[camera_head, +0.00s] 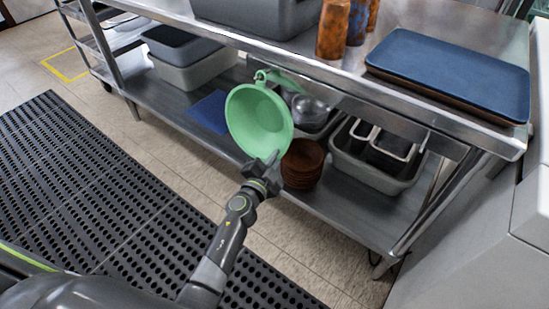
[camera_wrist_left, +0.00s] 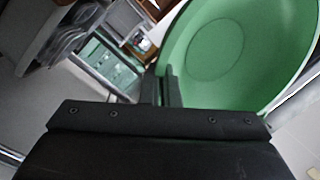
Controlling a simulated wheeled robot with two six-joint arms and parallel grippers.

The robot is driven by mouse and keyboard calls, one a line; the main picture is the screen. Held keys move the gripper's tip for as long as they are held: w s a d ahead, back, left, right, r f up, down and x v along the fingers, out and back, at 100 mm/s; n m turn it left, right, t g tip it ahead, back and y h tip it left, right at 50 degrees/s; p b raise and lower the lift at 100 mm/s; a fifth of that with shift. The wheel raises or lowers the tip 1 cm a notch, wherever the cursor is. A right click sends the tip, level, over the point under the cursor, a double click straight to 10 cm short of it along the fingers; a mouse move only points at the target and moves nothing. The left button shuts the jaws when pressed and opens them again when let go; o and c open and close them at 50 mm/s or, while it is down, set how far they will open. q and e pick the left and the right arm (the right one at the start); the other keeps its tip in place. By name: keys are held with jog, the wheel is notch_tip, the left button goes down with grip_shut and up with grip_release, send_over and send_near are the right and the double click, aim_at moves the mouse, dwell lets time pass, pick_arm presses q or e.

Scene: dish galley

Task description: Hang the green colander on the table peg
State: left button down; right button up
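The green colander (camera_head: 256,121) is held up in front of the metal table, its bowl opening facing the head camera. A green handle-like part (camera_head: 268,77) at its top reaches the table's front edge. I cannot tell whether it touches the edge or a peg. My left gripper (camera_head: 272,160) is at the colander's lower rim and looks shut on it. In the left wrist view, the fingers (camera_wrist_left: 163,90) lie close together at the rim of the green bowl (camera_wrist_left: 225,50). The table peg cannot be made out. My right gripper is in neither view.
The metal table (camera_head: 345,78) carries a blue tray (camera_head: 450,72), orange-brown cups (camera_head: 333,28) and a grey bin (camera_head: 262,14). Its lower shelf holds brown stacked bowls (camera_head: 302,164), a grey tub (camera_head: 372,174) and a blue mat (camera_head: 208,111). A black floor mat (camera_head: 75,180) lies in front.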

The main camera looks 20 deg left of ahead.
pick_arm(q)
jog(key=c, duration=2.1)
grip_release()
jog(key=o, duration=0.5)
jog(key=shift+s, duration=0.15)
